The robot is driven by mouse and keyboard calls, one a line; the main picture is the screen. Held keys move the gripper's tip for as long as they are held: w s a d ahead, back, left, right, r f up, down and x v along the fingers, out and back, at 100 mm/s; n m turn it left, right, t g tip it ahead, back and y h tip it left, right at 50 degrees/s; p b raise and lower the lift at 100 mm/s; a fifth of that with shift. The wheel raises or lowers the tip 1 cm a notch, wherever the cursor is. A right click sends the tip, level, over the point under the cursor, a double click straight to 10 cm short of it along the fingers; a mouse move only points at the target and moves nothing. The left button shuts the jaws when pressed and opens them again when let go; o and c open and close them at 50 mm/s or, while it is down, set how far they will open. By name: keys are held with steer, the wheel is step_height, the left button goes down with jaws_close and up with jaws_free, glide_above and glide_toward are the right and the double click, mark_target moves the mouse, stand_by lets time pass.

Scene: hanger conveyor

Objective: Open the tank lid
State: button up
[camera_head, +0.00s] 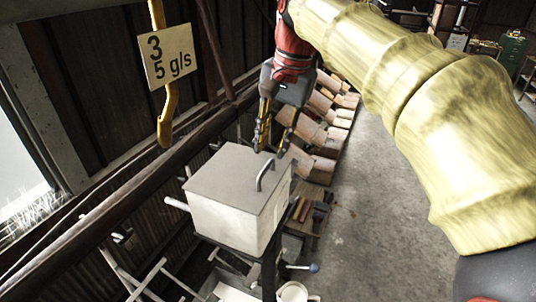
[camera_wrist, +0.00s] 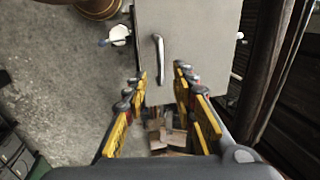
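The tank (camera_head: 228,214) is a pale box on a stand in the head view. Its grey flat lid (camera_head: 228,178) lies closed on top, with a dark curved handle (camera_head: 265,174) near the lid's right edge. In the wrist view the lid (camera_wrist: 200,30) is at the top, with the handle (camera_wrist: 158,58) upright in the picture. My gripper (camera_head: 272,150) is above the lid's far right edge, close to the handle. In the wrist view my gripper (camera_wrist: 160,88) straddles the handle's near end; contact is not visible.
A hanging yellow hook (camera_head: 166,120) with a "3 5 g/s" sign (camera_head: 167,57) is left of my arm. A dark rail (camera_head: 110,185) runs along the left wall. Cardboard boxes (camera_head: 318,135) stand behind the tank. Open concrete floor (camera_head: 375,200) lies to the right.

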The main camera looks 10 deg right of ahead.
mark_target(267, 166)
steer(key=shift+w+a+f, duration=0.1)
steer(key=shift+a+f, duration=0.05)
steer(key=shift+f, duration=0.7)
steer(key=shift+w+a+f, duration=0.1)
steer(key=shift+f, duration=0.7)
steer(key=shift+w+a+f, duration=0.1)
steer(key=shift+a+f, duration=0.05)
steer(key=shift+f, duration=0.7)
steer(key=c, duration=0.3)
steer(key=c, duration=0.4)
jaws_close()
